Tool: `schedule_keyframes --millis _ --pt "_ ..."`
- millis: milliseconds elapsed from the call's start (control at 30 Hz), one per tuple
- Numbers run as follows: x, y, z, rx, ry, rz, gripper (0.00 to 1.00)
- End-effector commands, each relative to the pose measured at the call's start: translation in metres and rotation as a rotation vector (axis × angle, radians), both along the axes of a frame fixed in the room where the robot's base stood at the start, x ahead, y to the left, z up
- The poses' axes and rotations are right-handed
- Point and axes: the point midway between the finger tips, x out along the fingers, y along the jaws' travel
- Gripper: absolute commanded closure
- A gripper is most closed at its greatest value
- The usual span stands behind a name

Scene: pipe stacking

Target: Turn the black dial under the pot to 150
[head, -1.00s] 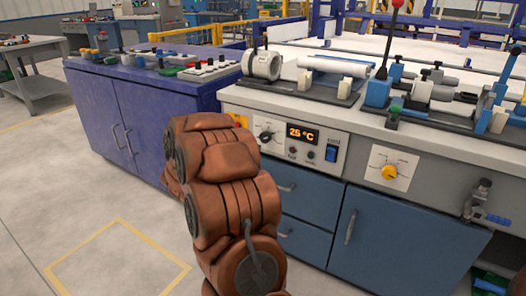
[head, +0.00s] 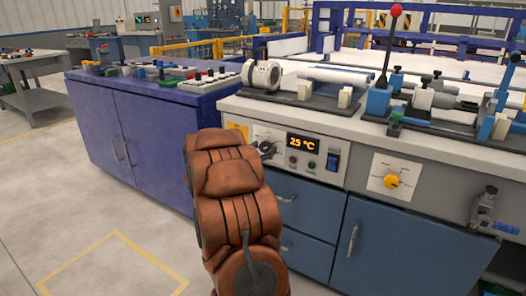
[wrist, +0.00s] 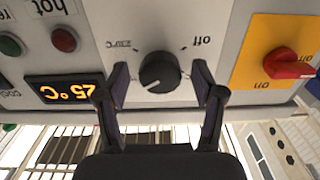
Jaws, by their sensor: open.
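The black dial (wrist: 160,72) is on a light panel in the wrist view, which shows the panel upside down. A pale mark shows on its lower edge. An "off" label is at its upper right, and a small temperature label is at its upper left. My gripper (wrist: 161,80) is open, with one finger on each side of the dial; whether they touch it is unclear. The orange display (head: 303,143) in the head view reads about 25 °C. In the head view, my arm partly hides the panel, and the dial and gripper are hard to separate.
A white round vessel (head: 262,75) lies on the bench above the panel. A red switch (wrist: 291,66) on a yellow plate is beside the dial in the wrist view. A yellow dial (head: 391,181) is further right. A blue cabinet (head: 150,120) stands at left.

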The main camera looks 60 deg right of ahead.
Motion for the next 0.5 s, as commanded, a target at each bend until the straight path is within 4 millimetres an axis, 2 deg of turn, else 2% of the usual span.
schedule_keyframes --millis 200,500 --pt "0.0001 0.0000 0.0000 0.000 0.000 0.000 0.34" --pt "0.0002 0.0001 -0.0001 0.001 0.000 0.001 0.65"
